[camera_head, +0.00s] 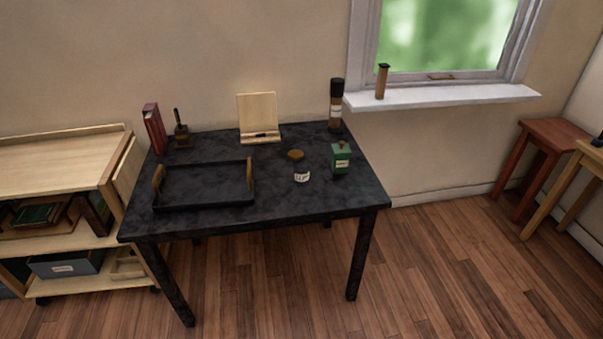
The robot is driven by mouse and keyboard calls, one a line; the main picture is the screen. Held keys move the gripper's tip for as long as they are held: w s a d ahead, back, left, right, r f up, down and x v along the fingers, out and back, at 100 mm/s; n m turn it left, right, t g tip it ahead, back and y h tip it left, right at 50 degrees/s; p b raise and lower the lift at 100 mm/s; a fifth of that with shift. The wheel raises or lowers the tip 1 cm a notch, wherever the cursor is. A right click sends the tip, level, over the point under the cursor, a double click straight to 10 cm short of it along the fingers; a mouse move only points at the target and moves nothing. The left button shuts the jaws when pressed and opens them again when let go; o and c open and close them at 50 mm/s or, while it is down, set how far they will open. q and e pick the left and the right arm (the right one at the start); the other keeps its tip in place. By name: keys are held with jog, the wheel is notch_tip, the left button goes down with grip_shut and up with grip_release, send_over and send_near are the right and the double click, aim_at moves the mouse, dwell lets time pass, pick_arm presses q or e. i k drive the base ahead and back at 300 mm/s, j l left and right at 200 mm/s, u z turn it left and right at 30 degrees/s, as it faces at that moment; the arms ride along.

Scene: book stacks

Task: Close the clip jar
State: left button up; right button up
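A small jar with a white label (302,177) stands on the black table (270,205), right of centre; it looks like the clip jar. A round brown lid (295,155) shows just behind and above it, apart from the jar's mouth in the picture. The jar looks open. I cannot tell whether a hinge joins the lid to it. Neither of my grippers is in view.
Behind are a wooden stand (258,113), a dark cylinder (336,100) and a red book (154,128). A wooden cart (65,165) stands left. The front floor is clear.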

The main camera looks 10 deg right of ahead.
aim_at(302, 171)
jog(key=i+u, duration=0.25)
jog(key=i, duration=0.2)
jog(key=i+l+u, duration=0.2)
jog(key=i, duration=0.25)
jog(key=j, duration=0.1)
